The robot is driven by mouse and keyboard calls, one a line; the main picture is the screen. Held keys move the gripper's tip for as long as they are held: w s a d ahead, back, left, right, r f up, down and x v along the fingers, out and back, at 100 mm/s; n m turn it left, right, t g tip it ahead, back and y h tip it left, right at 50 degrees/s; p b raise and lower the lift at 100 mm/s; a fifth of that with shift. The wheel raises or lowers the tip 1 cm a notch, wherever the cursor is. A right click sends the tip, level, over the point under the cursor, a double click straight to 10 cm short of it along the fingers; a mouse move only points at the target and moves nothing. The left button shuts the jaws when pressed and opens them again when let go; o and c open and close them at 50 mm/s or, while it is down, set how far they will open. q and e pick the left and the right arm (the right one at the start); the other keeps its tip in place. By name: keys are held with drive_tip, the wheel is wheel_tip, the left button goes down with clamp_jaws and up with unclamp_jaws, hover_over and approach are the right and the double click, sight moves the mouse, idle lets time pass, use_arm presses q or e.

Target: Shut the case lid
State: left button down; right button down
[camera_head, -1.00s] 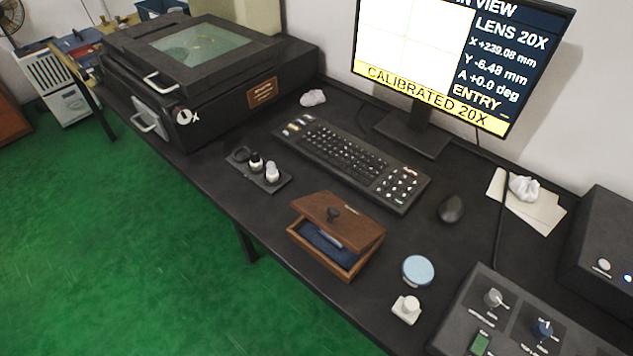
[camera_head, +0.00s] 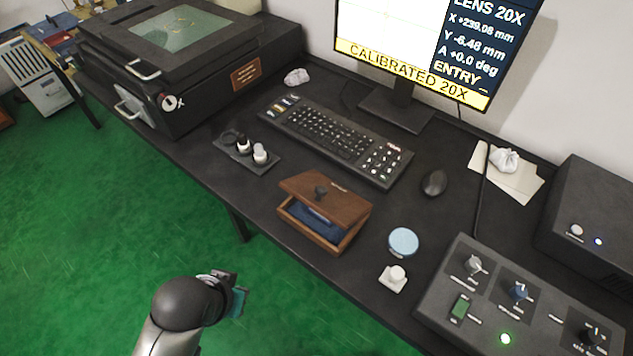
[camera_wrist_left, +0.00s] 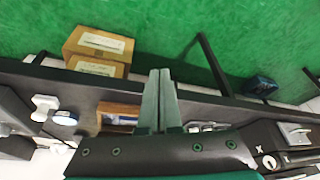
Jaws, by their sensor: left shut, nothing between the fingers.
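The wooden case (camera_head: 318,223) sits on the black bench in the head view. Its brown lid (camera_head: 338,195), with a dark knob (camera_head: 321,191), stands partly open and tilted. A blue lining with a small item in it shows through the front gap. My left gripper (camera_head: 238,296) is low in the head view, over the green floor, in front of the bench and apart from the case. In the left wrist view its fingers (camera_wrist_left: 160,100) are shut together and empty. Part of the wooden case (camera_wrist_left: 118,112) shows beyond them. My right gripper is not in view.
Right of the case are a round light-blue tin (camera_head: 403,241), a white knobbed block (camera_head: 394,278) and a control panel (camera_head: 520,300). Behind it are a keyboard (camera_head: 335,140) and a mouse (camera_head: 433,183). A lens holder (camera_head: 246,152) stands to its left.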

use_arm(q)
drive_tip(key=w+d+r+t, duration=0.2)
drive_tip(key=w+r, duration=0.1)
drive_tip(key=r, duration=0.1)
wheel_tip(320, 180, up, 6)
drive_tip(key=f+m+t+h+b, duration=0.1)
drive_tip(key=m+t+h+b, duration=0.1)
drive_tip(key=m+t+h, duration=0.35)
hover_over(317, 192)
drive_tip(key=w+d, duration=0.1)
drive_tip(key=w, duration=0.1)
drive_tip(key=h, duration=0.1)
drive_tip(key=n+h, duration=0.1)
drive_tip(key=shift+w+d+r+t+h, duration=0.15)
drive_tip(key=shift+r+t+h, duration=0.1)
drive_tip(key=shift+t+h, duration=0.1)
drive_tip(key=shift+s+a+f+b, duration=0.25)
drive_tip(key=shift+s+f, duration=0.2)
drive_tip(key=shift+f, duration=0.15)
drive_tip(key=shift+s+a+f+b, duration=0.1)
drive_tip(key=shift+s+a+f, duration=0.15)
drive_tip(key=shift+s+f, duration=0.25)
drive_tip(key=shift+s+a+f, duration=0.2)
drive_tip(key=shift+f, duration=0.35)
drive_tip(key=shift+s+a+f, duration=0.1)
drive_tip(key=shift+f, duration=0.05)
